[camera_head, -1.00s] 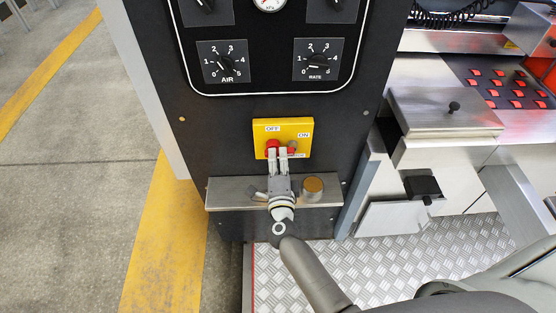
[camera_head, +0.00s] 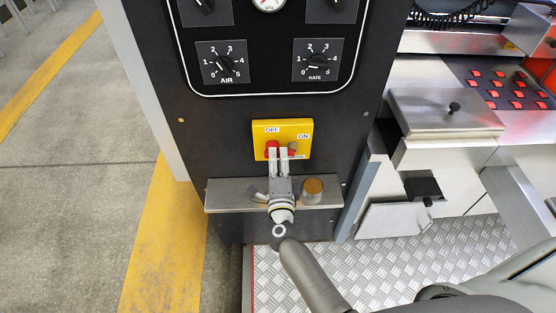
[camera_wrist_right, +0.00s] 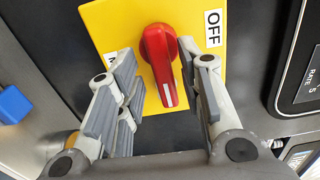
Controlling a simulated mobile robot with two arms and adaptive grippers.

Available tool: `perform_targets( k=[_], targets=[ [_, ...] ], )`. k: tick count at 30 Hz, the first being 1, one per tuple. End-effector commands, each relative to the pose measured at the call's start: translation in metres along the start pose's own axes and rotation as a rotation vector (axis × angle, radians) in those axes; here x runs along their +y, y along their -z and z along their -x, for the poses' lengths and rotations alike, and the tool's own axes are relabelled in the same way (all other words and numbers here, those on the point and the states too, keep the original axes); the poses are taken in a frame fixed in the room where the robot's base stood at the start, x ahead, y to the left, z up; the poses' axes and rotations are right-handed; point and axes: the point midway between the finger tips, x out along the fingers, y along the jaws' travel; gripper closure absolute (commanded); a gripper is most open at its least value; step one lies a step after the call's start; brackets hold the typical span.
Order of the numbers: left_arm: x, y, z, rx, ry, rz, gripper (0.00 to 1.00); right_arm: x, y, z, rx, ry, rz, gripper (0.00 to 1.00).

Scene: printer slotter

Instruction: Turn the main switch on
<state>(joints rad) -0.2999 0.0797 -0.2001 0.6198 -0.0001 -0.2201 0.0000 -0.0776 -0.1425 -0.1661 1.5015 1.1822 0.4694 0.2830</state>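The main switch is a red rotary knob (camera_wrist_right: 160,58) with a white line on a yellow plate (camera_head: 300,127). The head view shows OFF on the plate's left and ON on its right. In the wrist view OFF is at the right, and the knob's white line points toward the bottom. My right gripper (camera_head: 278,154) is in front of the plate. Its fingers are apart, one on each side of the knob, with the right-hand finger in the wrist view closer to it. I cannot tell whether that finger touches. A second label is mostly hidden behind the left-hand finger. My left gripper is not in view.
A metal shelf (camera_head: 232,196) with a round brass-coloured piece (camera_head: 313,190) sits just below the plate. AIR (camera_head: 222,64) and RATE (camera_head: 318,60) dials are above it. Metal machine parts and red buttons (camera_head: 505,91) are at the right.

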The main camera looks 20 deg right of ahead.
Motion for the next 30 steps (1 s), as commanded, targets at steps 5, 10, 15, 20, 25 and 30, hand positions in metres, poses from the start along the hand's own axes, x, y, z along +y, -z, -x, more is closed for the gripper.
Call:
perform_targets(
  k=[5,10,15,20,25,30],
  targets=[
    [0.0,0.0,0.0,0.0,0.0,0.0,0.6,-0.001,0.0,-0.001,0.0,0.002,0.002,0.62],
    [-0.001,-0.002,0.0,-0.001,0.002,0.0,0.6,-0.001,0.0,0.003,-0.001,0.002,0.003,0.62],
    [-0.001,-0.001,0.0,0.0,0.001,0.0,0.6,0.0,0.0,0.024,0.0,0.0,0.003,0.62],
    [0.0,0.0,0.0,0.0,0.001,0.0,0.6,0.0,0.0,0.057,-0.001,-0.001,0.004,0.62],
    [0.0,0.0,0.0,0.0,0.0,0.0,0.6,0.0,0.0,0.089,-0.001,0.0,0.004,0.62],
    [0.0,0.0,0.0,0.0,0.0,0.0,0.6,0.0,0.0,0.111,-0.001,0.001,0.003,0.62]
  ],
)
